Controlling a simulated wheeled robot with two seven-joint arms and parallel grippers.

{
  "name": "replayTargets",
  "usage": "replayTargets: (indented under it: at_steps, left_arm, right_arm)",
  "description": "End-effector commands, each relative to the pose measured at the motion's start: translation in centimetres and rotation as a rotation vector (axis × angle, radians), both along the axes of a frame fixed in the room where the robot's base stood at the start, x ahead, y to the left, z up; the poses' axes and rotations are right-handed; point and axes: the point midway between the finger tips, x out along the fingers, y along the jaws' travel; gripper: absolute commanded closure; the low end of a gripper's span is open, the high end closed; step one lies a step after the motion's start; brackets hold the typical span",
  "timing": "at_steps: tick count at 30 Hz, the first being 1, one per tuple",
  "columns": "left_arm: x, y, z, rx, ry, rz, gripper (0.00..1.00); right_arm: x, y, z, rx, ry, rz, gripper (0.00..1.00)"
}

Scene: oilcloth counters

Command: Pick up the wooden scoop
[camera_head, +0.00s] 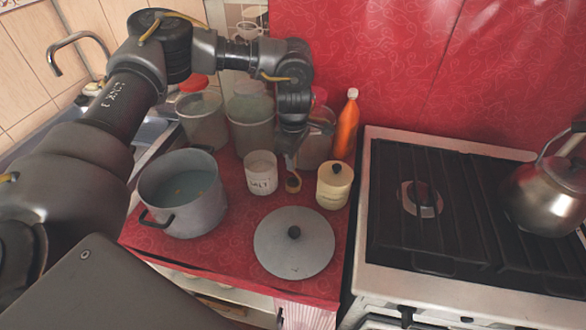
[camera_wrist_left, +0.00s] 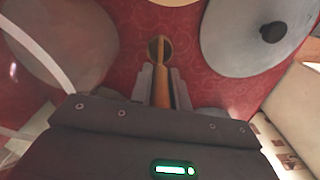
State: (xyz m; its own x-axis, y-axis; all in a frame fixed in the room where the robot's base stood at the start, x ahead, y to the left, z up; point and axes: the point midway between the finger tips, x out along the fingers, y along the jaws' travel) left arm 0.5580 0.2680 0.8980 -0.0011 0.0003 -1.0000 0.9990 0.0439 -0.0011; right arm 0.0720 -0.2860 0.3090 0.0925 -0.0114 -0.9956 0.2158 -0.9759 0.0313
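The wooden scoop (camera_head: 293,183) is between the white SALT jar and the cream lidded canister, its round bowl downward and its handle running up to my left gripper. In the left wrist view, the scoop (camera_wrist_left: 160,49) points away from me. My left gripper (camera_head: 290,158) reaches down from above; in the wrist view its two fingers (camera_wrist_left: 162,88) lie close against both sides of the handle, with no clear gap. I cannot tell whether the bowl touches the counter. My right gripper is out of view.
The SALT jar (camera_head: 261,173) and cream canister (camera_head: 334,185) flank the scoop closely. A grey pot (camera_head: 184,211), a round lid (camera_head: 294,256), glass jars (camera_head: 203,117) and an orange bottle (camera_head: 347,126) crowd the red counter. A stove (camera_head: 440,270) with a kettle (camera_head: 547,196) is right.

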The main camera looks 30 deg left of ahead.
Motion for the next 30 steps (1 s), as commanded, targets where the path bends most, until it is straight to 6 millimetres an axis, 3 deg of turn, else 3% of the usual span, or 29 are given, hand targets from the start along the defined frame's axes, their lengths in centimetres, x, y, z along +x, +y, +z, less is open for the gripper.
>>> replayTargets:
  at_steps: [17,22,30]
  left_arm:
    - [0.1,0.0,1.0,-0.001,-0.003,0.000,1.00]
    - [-0.3,-0.1,3.5,-0.002,-0.003,-0.003,1.00]
    - [-5.5,-1.3,9.6,0.001,-0.006,-0.008,1.00]
  right_arm:
    - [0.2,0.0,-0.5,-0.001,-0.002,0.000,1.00]
    - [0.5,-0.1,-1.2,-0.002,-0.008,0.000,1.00]
    - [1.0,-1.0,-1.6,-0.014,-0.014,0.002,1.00]
